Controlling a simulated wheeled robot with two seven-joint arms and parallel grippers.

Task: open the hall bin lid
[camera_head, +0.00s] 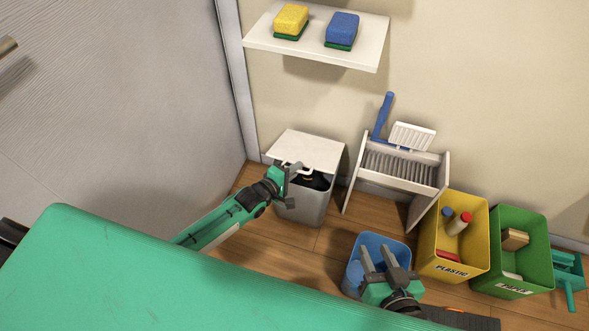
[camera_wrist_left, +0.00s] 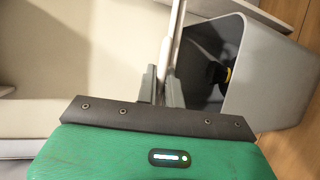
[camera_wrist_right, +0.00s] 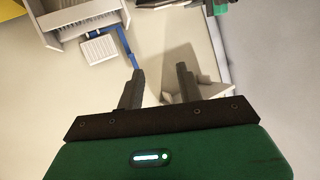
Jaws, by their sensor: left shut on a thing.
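The hall bin (camera_head: 303,207) is a grey box on the floor by the wall corner. Its white lid (camera_head: 308,146) is partly raised, tilted up at the front. A dark gap with something black inside shows beneath it. My left gripper (camera_head: 291,170) is at the lid's front edge, by its pale handle. In the left wrist view the fingers (camera_wrist_left: 162,88) are closed on a thin pale bar at the lid, and the bin's open mouth and grey wall (camera_wrist_left: 268,75) show on the right. My right gripper (camera_head: 384,258) is open and empty, over a blue bin.
The blue bin (camera_head: 352,282), a yellow bin (camera_head: 458,268) and a green bin (camera_head: 520,285) stand to the right. A white rack (camera_head: 397,178) with brushes stands beside the hall bin. A wall shelf (camera_head: 310,47) holds two sponges. A green surface (camera_head: 120,270) fills the foreground.

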